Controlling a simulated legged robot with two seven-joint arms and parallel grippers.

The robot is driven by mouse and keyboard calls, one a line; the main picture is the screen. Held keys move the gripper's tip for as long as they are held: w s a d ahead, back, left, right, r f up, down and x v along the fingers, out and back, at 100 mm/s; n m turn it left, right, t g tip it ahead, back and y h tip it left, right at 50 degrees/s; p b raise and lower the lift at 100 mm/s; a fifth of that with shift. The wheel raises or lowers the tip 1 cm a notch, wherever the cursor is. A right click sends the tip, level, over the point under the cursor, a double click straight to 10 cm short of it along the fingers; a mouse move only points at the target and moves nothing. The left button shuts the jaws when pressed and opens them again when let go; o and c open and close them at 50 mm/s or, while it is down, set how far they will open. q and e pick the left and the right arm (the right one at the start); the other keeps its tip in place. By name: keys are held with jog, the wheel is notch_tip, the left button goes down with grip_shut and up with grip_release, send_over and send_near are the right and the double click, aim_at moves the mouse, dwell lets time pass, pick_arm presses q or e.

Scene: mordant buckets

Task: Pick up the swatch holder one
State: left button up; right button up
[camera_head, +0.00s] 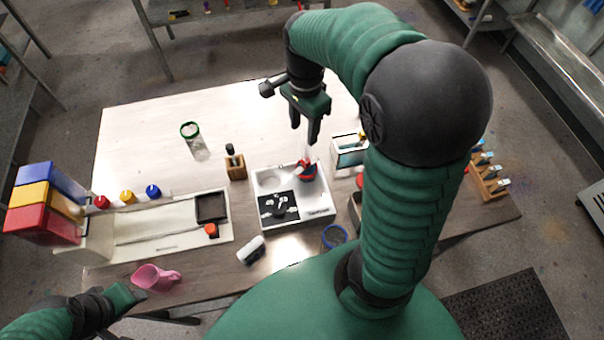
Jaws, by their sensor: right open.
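I cannot tell for sure which thing is the swatch holder one. A small wooden block with a dark-topped item in it (235,166) stands left of the white tray (325,205). A red item with a pale upper part (306,170) stands at the tray's far right corner. My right gripper (304,132) points down, open and empty, just above this red item; I see no contact. My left gripper (130,296) is at the lower left by the table's front edge, near a pink scoop (158,279); its jaws are unclear.
A green-rimmed jar (190,130) stands at the back left. Stacked coloured bins (45,205) and a long pale tray (160,232) fill the left. A blue-rimmed cup (335,237) is in front. Wooden holders (485,180) stand far right. The back left is mostly clear.

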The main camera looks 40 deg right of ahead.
send_over(307, 161)
jog(key=d, duration=0.2)
jog(key=f, duration=0.8)
jog(key=shift+w, duration=0.35)
jog(key=a+f, duration=0.2)
jog(key=f, duration=0.1)
jog(key=a+f, duration=0.1)
jog(key=f, duration=0.1)
jog(key=shift+s+a, duration=0.3)
jog(key=shift+a, duration=0.1)
jog(key=shift+w+d+f, duration=0.15)
jog(key=shift+d+f, duration=0.85)
jog(key=shift+f, duration=0.15)
jog(key=shift+d, duration=0.15)
jog(key=shift+s, duration=0.2)
jog(key=shift+c, duration=1.2)
jog(key=shift+a, duration=0.25)
jog(key=c, duration=0.5)
jog(key=shift+a, duration=0.2)
grip_shut()
pick_arm(q)
jog(key=shift+d+r, duration=0.25)
jog(key=shift+d, duration=0.4)
pick_arm(e)
jog(key=shift+w, duration=0.1)
